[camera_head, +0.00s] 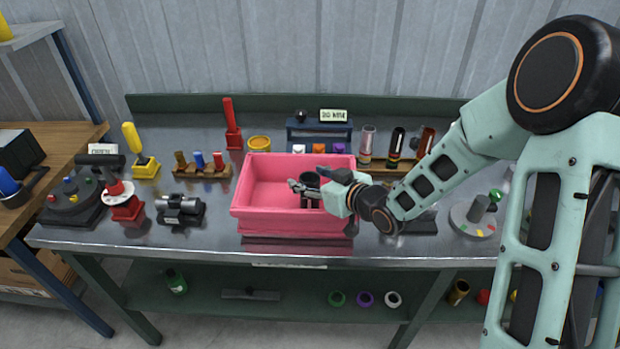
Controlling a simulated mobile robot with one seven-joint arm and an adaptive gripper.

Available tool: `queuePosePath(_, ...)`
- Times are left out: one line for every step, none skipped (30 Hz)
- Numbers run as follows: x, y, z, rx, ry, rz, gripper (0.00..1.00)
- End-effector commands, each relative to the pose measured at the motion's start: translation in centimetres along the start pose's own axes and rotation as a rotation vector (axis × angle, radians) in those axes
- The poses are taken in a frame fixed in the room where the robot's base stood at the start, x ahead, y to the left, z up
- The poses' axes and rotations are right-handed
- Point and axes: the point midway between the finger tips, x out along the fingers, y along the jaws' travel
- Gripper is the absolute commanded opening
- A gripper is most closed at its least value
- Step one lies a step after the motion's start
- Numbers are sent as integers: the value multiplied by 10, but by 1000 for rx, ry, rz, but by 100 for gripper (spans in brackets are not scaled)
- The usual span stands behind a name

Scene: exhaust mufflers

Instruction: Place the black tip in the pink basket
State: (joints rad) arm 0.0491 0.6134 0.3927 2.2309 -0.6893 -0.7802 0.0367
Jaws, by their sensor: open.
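The pink basket (258,212) stands on the metal workbench near its front middle. My gripper (307,180) reaches in from the right over the basket's right half, with its fingers apart. A dark, short cylindrical piece (309,191), which looks like the black tip, shows between and just below the fingers, within the basket's outline. Whether it touches the basket floor or a finger is hard to tell. The fingers and wrist hide part of it and the basket's right side.
The workbench (215,242) holds a row of colored pieces (203,165) left of the basket and a black motor-like part (180,208) at the front left. A small dark rack (320,133) stands behind. A round grey base (474,215) sits right, near my arm.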

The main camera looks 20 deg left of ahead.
Motion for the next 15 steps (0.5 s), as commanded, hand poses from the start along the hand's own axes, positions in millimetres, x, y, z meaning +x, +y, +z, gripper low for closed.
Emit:
queuePosePath(-4,0,-9,0,0,0,54)
queuePosePath(-8,1,-8,0,0,2,54)
queuePosePath(-17,2,-5,0,0,5,54)
queuePosePath(-24,2,-5,-1,1,5,54)
queuePosePath(-30,2,-5,-1,-1,4,54)
queuePosePath(-40,2,-5,0,-1,6,54)
queuePosePath(-46,2,-5,-1,0,5,54)
queuePosePath(-54,2,-5,-1,0,6,54)
queuePosePath(-62,2,-5,-1,0,4,54)
queuePosePath(-69,2,-5,0,0,5,54)
queuePosePath(-75,2,-6,-1,0,5,54)
queuePosePath(-83,2,-5,-1,0,5,54)
queuePosePath(-88,2,-5,-1,0,5,54)
queuePosePath(-93,1,-5,0,0,4,54)
queuePosePath(-100,2,-6,-1,0,5,54)
